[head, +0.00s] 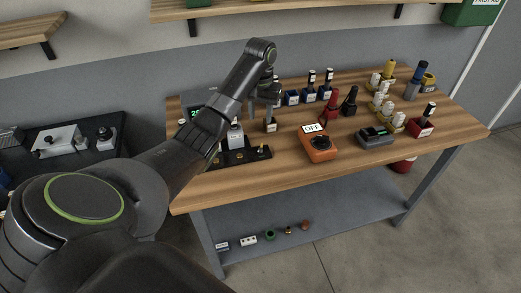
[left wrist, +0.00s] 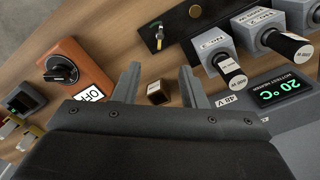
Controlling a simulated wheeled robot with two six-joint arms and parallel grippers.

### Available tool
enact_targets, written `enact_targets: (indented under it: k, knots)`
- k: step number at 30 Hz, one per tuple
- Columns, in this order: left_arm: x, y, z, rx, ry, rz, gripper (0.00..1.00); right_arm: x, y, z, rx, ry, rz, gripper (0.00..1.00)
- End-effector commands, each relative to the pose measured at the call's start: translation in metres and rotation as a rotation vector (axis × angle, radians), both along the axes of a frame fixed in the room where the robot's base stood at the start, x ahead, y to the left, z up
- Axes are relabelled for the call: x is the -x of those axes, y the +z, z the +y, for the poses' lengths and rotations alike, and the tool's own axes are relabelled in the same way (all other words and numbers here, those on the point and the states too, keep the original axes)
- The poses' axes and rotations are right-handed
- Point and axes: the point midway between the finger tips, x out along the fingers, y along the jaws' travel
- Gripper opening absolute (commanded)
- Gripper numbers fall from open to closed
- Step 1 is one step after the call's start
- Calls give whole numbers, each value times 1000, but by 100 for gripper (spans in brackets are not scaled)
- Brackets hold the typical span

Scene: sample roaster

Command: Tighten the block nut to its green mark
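My left gripper (head: 266,103) points down above the back left of the wooden bench. In the left wrist view its two fingers (left wrist: 160,82) are apart, with nothing held between them. A small brown, square-topped block (left wrist: 157,92) with a white label shows in the gap between the fingers; I cannot tell how far below them it is. A small brass fitting (left wrist: 159,38) with a bit of green stands on the black plate. It shows in the head view (head: 262,151) at the plate's right end. Which piece is the block nut is too small to tell. My right gripper is not in view.
An orange switch box (head: 320,148) marked OFF and a grey meter (head: 375,138) stand at the front. Labelled grey blocks with black handles (left wrist: 228,68) and a 20 °C display (left wrist: 280,92) are close to the gripper. The bench front right is clear.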

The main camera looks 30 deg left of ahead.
Motion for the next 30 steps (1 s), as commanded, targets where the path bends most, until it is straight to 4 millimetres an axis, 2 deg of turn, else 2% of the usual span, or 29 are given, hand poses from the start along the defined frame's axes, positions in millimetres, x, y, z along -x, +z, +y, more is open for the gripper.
enact_targets:
  k: [1, 4, 6, 12, 18, 24, 30]
  knots:
    - [0, -14, 0, 0, 0, 1, 38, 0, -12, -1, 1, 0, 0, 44]
    - [0, -27, 0, 0, 0, 0, 38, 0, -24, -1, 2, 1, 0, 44]
    - [1, -36, -1, 2, -1, 5, 38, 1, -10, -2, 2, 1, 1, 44]
    - [2, -80, -1, 2, -1, 6, 38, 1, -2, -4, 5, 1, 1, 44]
    - [1, -115, -1, 1, 0, 4, 38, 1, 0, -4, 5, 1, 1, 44]
    - [0, -132, 0, -1, -1, 0, 38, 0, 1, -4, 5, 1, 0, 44]
    - [0, -134, 0, -1, -1, 0, 38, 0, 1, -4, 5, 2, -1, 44]
